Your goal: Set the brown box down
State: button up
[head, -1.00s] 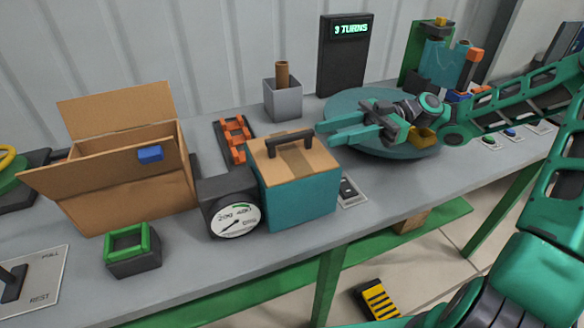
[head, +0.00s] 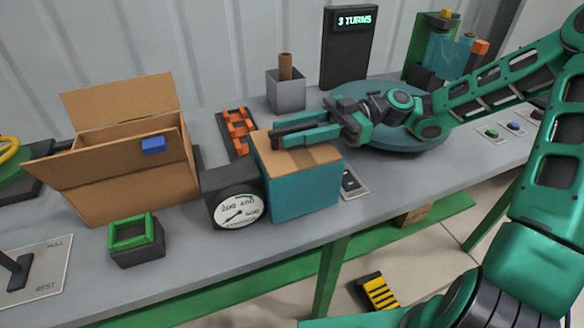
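A closed box with a brown top (head: 310,157) and teal sides stands upright beside a round dial gauge (head: 238,208); whether it rests on the gauge's platform is hidden. My gripper (head: 290,134) is over the box top, its fingers pointing left along the black handle. The fingers look spaced apart, and they cover most of the handle, so contact is unclear.
An orange rack (head: 238,130) and a grey holder (head: 287,93) with a brown rod are behind the box. A teal turntable (head: 405,140) lies under my arm, near a display (head: 347,50) reading "3 TURNS".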

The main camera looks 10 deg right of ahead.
grip_shut()
dwell(1.4)
